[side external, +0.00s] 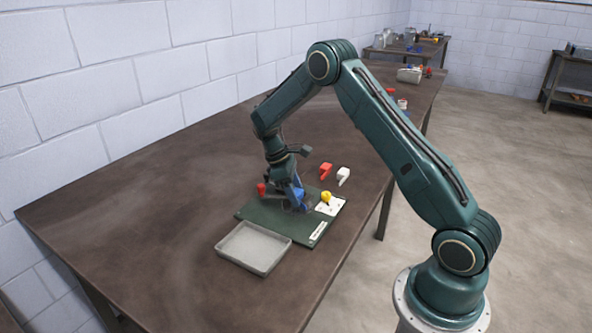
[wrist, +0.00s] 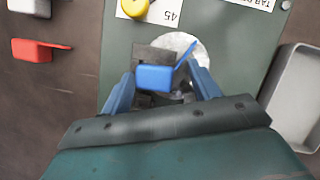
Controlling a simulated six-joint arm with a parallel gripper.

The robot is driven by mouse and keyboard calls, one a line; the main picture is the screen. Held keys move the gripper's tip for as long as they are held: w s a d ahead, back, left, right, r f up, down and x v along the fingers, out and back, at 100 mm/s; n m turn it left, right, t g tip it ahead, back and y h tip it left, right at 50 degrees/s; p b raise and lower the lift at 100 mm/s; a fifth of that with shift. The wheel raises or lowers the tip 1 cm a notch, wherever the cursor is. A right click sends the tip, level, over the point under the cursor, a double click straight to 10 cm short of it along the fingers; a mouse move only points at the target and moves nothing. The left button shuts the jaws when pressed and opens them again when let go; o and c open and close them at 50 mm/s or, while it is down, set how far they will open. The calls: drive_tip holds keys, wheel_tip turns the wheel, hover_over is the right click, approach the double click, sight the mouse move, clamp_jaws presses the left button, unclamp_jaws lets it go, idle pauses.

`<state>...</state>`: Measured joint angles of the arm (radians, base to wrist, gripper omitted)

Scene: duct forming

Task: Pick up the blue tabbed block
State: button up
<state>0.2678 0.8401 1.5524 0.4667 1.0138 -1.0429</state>
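The blue tabbed block (wrist: 156,78) lies in the middle of the wrist view, with its thin tab angled up to the right. It sits over a grey metal fixture (wrist: 150,54) on the dark green board (wrist: 228,42). My gripper (wrist: 162,84) has its two blue fingers spread on either side of the block, with a gap visible on each side. In the side view my gripper (side external: 291,201) is low over the board, and the block (side external: 299,193) shows partly beside the fingers. Whether the fingertips reach the block's height is unclear.
A yellow piece (side external: 326,197) stands on a white card marked 45. A red block (side external: 326,169) and a white block (side external: 343,174) lie on the table behind the board. A red cylinder (side external: 261,189) is left of my gripper. An empty grey tray (side external: 254,248) lies in front.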

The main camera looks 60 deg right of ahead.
drive_tip(key=c, duration=0.7)
drive_tip(key=shift+c, duration=0.3)
drive_tip(key=shift+r, duration=0.85)
drive_tip(key=shift+c, duration=0.9)
wheel_tip(320, 180, up, 8)
drive_tip(key=shift+r, duration=0.2)
clamp_jaws()
